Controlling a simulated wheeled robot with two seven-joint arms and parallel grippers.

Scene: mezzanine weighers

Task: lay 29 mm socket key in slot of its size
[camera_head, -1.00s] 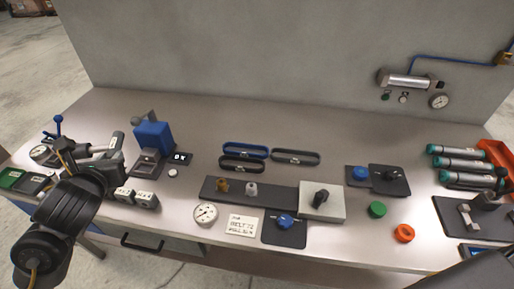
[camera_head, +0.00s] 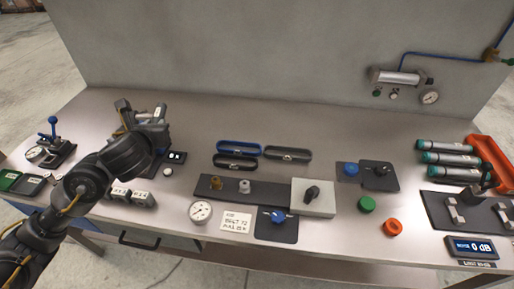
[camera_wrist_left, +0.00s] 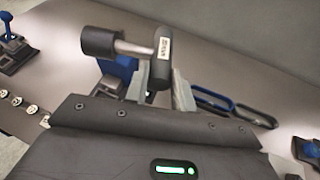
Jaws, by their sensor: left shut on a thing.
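My left gripper (camera_wrist_left: 160,85) is shut on the socket key. The key has a black round socket head (camera_wrist_left: 97,41), a short metal shank and a black handle with a white label (camera_wrist_left: 164,44); the label is too small to read. The key is held above the bench. In the head view my left gripper (camera_head: 141,116) is over the left part of the bench, in front of a blue device that it partly hides. I cannot tell which slot matches. My right gripper is not in view.
A blue-knobbed lever (camera_head: 53,128) is far left. A dial gauge (camera_head: 201,211), a card (camera_head: 236,221) and a grey switch box (camera_head: 313,198) are mid-bench. Bare bench lies behind the trays.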

